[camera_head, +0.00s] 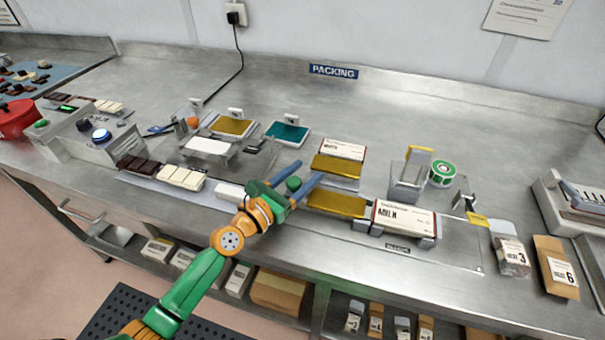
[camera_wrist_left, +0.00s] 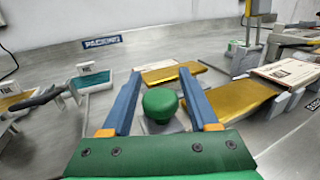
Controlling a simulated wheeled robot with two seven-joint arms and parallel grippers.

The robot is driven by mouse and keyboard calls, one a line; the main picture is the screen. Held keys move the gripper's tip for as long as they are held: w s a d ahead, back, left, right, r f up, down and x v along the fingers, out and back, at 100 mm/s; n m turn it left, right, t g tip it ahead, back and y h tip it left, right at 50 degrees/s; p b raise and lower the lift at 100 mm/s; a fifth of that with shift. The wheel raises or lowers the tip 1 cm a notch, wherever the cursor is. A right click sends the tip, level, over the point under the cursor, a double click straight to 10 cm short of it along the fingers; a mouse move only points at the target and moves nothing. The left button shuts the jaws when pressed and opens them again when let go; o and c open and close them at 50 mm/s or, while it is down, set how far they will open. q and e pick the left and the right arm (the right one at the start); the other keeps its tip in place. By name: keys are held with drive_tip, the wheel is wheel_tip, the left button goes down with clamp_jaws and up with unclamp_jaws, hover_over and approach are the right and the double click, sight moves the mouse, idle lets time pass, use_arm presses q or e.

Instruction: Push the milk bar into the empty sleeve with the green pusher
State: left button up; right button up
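The green pusher shows as a round green knob (camera_head: 293,184) on a grey block, also in the left wrist view (camera_wrist_left: 160,104). My left gripper (camera_head: 311,170) is open, its two blue fingers on either side of the knob; gaps show beside it in the left wrist view. The gold-wrapped milk bar (camera_head: 337,205) lies flat just right of the knob, also in the left wrist view (camera_wrist_left: 236,100). The white sleeve labelled MILK (camera_head: 403,218) lies right of the bar, on grey supports. I cannot tell whether the bar's end touches the sleeve. My right gripper is not in view.
Behind lie another gold bar (camera_head: 336,167) and a white labelled sleeve (camera_head: 342,148). A grey stand (camera_head: 408,178) and a green tape roll (camera_head: 443,173) stand behind the MILK sleeve. Bags (camera_head: 557,267) are at the right. Chocolate bars (camera_head: 180,177) lie left of my arm.

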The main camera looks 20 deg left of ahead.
use_arm(q)
clamp_jaws()
idle(1.2)
